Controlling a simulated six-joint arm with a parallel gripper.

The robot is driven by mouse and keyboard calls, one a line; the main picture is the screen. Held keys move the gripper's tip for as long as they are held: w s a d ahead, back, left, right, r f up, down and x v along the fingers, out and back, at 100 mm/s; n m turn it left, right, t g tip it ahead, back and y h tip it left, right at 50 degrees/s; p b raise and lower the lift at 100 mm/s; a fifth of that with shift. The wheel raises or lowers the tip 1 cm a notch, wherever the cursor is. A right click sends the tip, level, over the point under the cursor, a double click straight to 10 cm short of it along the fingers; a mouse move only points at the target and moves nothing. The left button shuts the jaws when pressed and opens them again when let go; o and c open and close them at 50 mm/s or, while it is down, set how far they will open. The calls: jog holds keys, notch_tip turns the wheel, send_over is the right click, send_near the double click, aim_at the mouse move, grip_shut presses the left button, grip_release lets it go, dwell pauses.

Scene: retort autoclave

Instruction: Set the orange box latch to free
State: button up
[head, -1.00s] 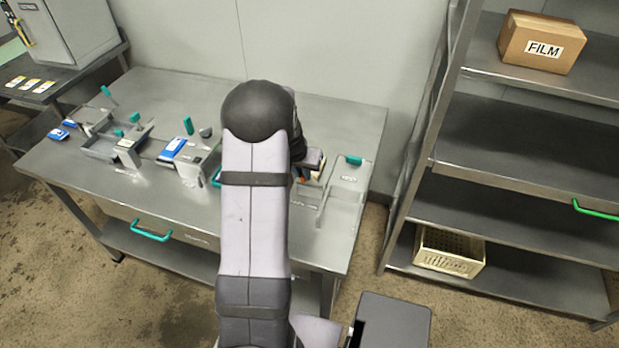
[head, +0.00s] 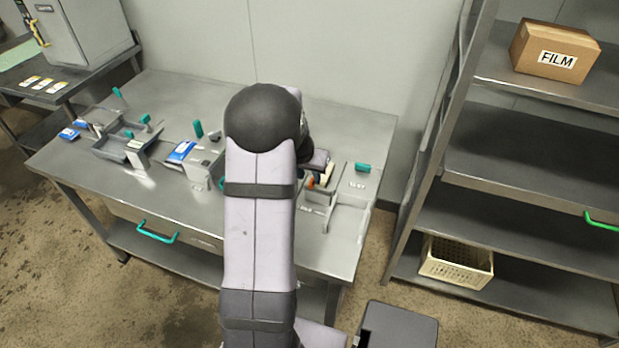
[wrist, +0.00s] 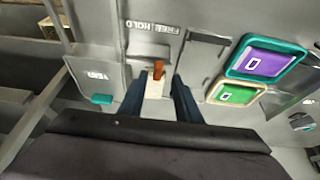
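The latch shows in the wrist view as an orange tab (wrist: 158,69) on a cream block, below a plate lettered FREE and HOLD (wrist: 152,28). The tab stands nearer the FREE–HOLD middle than either end; its exact setting is hard to tell. My gripper (wrist: 159,85) is open, with one dark finger on each side of the cream block and a visible gap on the right. Contact with the latch cannot be told. In the head view the orange part (head: 310,183) shows beside my gripper at the table's right part, partly hidden by my arm.
A panel with a teal handle (head: 362,167) is just right of the latch. Framed purple (wrist: 264,63) and green (wrist: 236,95) cards lie on the other side. Metal fixtures and blue packs (head: 181,151) stand on the table's left. A shelf rack (head: 530,170) stands at right.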

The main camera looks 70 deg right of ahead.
jog(key=shift+b+v, duration=0.5)
jog(key=shift+v, duration=2.05)
jog(key=shift+w, duration=0.1)
jog(key=s+a+f+n+y, duration=0.1)
jog(key=a+f+n+y, duration=0.15)
jog(key=a, duration=0.55)
jog(key=s+a+f+n+y, duration=0.15)
jog(key=a+f, duration=0.25)
jog(key=a, duration=0.5)
jog(key=w+a+r+n, duration=0.1)
jog(key=w+a+n, duration=0.3)
jog(key=a, duration=0.6)
jog(key=w+a+r+n, duration=0.1)
jog(key=w+a+n, duration=0.3)
jog(key=a, duration=0.6)
jog(key=w+a+r+n, duration=0.2)
jog(key=w+a+n, duration=0.2)
jog(key=a, duration=0.7)
jog(key=shift+w+n, duration=0.4)
jog(key=shift+n, duration=0.6)
jog(key=shift+r, duration=0.1)
